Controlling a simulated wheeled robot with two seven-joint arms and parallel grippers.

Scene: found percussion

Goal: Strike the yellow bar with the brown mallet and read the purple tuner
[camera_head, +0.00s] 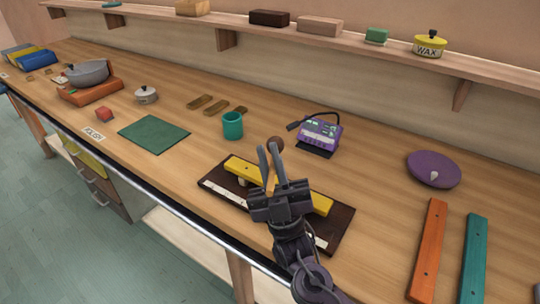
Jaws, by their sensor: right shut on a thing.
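The yellow bar (246,168) lies on a dark brown stand (337,224) near the front edge of the bench. My right gripper (272,160) is over the middle of the bar and hides part of it. It is shut on the brown mallet (275,143), whose round head shows at the fingertips. Most of the handle is hidden by the gripper. I cannot tell whether the head touches anything. The purple tuner (327,131) stands behind the stand, with a small screen and a dark cable. Its reading is too small to make out. My left gripper is out of view.
A teal cup (232,125) stands left of the tuner. A green mat (153,134) lies further left. A purple disc (434,169), an orange bar (430,250) and a teal bar (473,262) lie at right. A shelf (350,41) runs along the back wall.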

